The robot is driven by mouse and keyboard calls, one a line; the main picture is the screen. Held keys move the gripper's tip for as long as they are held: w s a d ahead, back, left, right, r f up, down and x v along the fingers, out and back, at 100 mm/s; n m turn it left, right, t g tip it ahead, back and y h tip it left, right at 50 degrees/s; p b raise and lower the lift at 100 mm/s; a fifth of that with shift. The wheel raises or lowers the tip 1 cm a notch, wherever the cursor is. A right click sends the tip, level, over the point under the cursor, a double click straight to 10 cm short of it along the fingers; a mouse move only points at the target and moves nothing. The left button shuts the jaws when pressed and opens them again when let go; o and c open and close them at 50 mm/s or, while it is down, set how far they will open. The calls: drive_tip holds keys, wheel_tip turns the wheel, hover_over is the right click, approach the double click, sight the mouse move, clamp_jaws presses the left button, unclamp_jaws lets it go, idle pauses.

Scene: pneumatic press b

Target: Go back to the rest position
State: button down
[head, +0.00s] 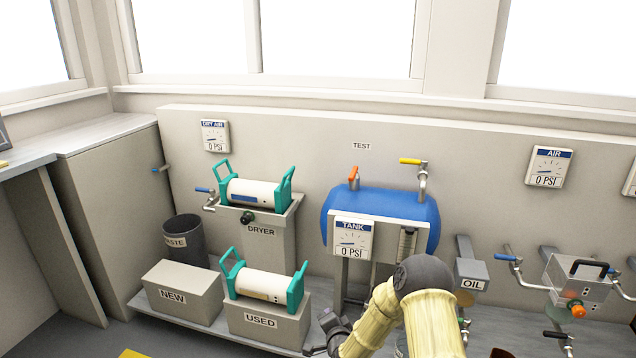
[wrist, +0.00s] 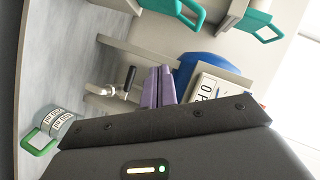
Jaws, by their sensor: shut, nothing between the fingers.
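In the wrist view the purple fingers of my gripper (wrist: 159,72) are closed together with nothing between them. They point toward the area beneath the blue tank (wrist: 205,61), apart from the lever valve (wrist: 122,90) on the left. In the head view my beige arm reaches in from the bottom, in front of the tank stand. My fingers cannot be made out clearly there.
The blue tank (head: 450,212) with its gauge (head: 352,239) stands behind my arm. The USED box (head: 262,326) and a teal-handled canister (head: 262,285) are to its left. An oil box (head: 471,270) and a grey valve block (head: 578,279) are to its right.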

drive_tip(key=s+d+r+n+g+p, duration=0.1)
drive_tip(key=s+d+r+n+g, duration=0.3)
drive_tip(key=r, duration=0.3)
drive_tip(key=s+d+r+n+g+p, duration=0.1)
drive_tip(key=s+r+n+g+p, duration=0.15)
drive_tip(key=s+r, duration=0.4)
drive_tip(key=s+d+r+n+g+h+p, duration=0.1)
drive_tip(key=s+d+r+g, duration=0.15)
drive_tip(key=s, duration=0.45)
drive_tip(key=s+d+r+n+g+h, duration=0.1)
drive_tip(key=s+d+r+n, duration=0.1)
drive_tip(key=s+r, duration=0.35)
drive_tip(key=s+d+r+n+g+h+p, duration=0.1)
drive_tip(key=s+d+r, duration=0.1)
drive_tip(key=s, duration=0.7)
wheel_tip(320, 180, up, 37)
drive_tip(key=p, duration=3.7)
drive_tip(key=shift+s+d+r+g+p, duration=0.2)
drive_tip(key=shift+g+p, duration=0.1)
drive_tip(key=shift+p, duration=0.1)
drive_tip(key=shift+s, duration=0.1)
